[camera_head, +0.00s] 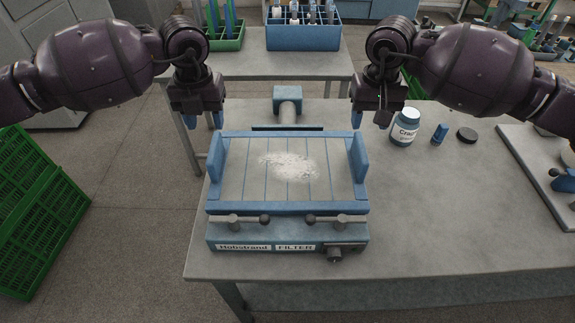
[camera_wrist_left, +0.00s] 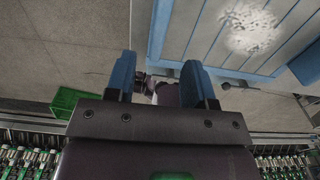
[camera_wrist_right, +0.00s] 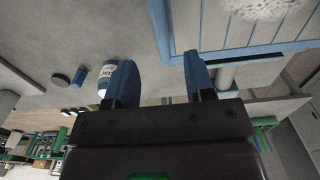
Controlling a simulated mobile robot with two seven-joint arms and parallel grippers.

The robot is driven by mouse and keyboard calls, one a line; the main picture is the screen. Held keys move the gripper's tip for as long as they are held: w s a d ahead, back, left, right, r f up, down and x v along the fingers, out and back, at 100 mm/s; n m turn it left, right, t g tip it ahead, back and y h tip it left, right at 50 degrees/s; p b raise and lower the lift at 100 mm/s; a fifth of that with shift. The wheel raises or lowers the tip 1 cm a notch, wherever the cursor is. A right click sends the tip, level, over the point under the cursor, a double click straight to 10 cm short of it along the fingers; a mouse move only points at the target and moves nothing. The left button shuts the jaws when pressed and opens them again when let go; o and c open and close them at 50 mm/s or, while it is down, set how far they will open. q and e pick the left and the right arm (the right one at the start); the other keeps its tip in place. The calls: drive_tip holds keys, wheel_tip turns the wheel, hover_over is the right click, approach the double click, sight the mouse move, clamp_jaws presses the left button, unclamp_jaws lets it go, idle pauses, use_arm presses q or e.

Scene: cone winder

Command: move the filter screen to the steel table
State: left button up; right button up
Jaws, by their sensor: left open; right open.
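The filter screen (camera_head: 240,170) is a grey slatted panel in a blue frame with raised blue sides. It sits on the filter unit (camera_head: 225,243), with a patch of white fluff in its middle. My left gripper (camera_head: 203,120) is open and empty above the screen's back left corner. My right gripper (camera_head: 370,117) is open and empty above its back right corner. The frame also shows in the left wrist view (camera_wrist_left: 160,28) and the right wrist view (camera_wrist_right: 162,30). Which surface is the steel table is not certain; a grey table (camera_head: 262,67) stands behind.
The filter unit stands on a grey worktable (camera_head: 450,225). The back table carries a green bin (camera_head: 226,40) and a blue crate (camera_head: 302,37). Green crates (camera_head: 40,215) stand left.

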sight(213, 146)
use_arm(q)
wheel_tip(213, 146, down, 10)
drive_tip(key=shift+f, duration=0.1)
use_arm(e)
wheel_tip(213, 146, down, 10)
drive_tip(key=shift+f, duration=0.1)
use_arm(q)
drive_tip(key=shift+c, duration=0.3)
use_arm(e)
drive_tip(key=shift+c, duration=0.3)
use_arm(q)
clamp_jaws()
use_arm(e)
clamp_jaws()
